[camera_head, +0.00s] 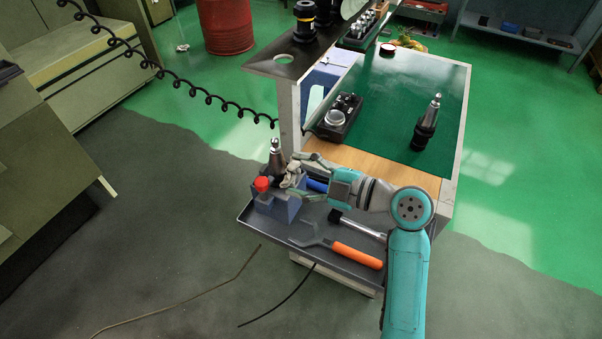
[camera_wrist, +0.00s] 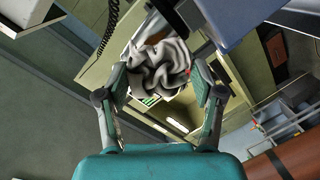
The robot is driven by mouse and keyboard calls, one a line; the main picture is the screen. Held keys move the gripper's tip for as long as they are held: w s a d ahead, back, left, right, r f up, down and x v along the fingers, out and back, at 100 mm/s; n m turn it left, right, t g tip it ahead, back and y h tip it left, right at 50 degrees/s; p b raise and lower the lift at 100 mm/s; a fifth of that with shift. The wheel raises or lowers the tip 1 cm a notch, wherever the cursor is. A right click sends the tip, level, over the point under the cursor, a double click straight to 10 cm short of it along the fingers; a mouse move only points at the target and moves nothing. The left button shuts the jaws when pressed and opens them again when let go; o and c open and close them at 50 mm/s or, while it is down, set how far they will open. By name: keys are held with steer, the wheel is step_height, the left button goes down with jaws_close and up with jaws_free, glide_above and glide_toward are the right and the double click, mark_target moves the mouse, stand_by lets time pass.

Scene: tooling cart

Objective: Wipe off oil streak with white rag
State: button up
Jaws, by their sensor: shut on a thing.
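The white rag (camera_wrist: 158,68) is crumpled between the fingers of my gripper (camera_wrist: 158,95) in the wrist view. In the head view the rag (camera_head: 293,174) shows as a small pale bundle at the tips of my gripper (camera_head: 297,176). It is right beside a metal tool holder (camera_head: 276,160) with a cone top, which stands upright in a blue block (camera_head: 277,204). I cannot tell whether the rag touches the holder. The oil streak cannot be made out in either view.
A red knob (camera_head: 262,184) sits on the blue block. A post (camera_head: 289,115) rises close behind my gripper.

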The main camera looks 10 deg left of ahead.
steer(key=shift+w+a+f, duration=0.1)
steer(key=shift+w+a, duration=0.15)
steer(key=shift+a, duration=0.45)
stand_by(0.4)
steer(key=shift+w+d, duration=0.1)
steer(key=shift+w, duration=0.05)
steer(key=shift+w+d, duration=0.3)
steer(key=shift+w, duration=0.6)
steer(key=shift+w+d, duration=0.3)
steer(key=shift+w, duration=0.55)
steer(key=shift+s+a, duration=0.1)
steer(key=shift+s+a, duration=0.25)
steer(key=shift+s, duration=0.35)
steer(key=shift+s+a, duration=0.3)
steer(key=shift+s, duration=0.3)
steer(key=shift+s+a, duration=0.25)
steer(key=shift+s, duration=0.35)
steer(key=shift+v, duration=3.05)
steer(key=shift+w+d, duration=0.1)
steer(key=shift+d, duration=0.05)
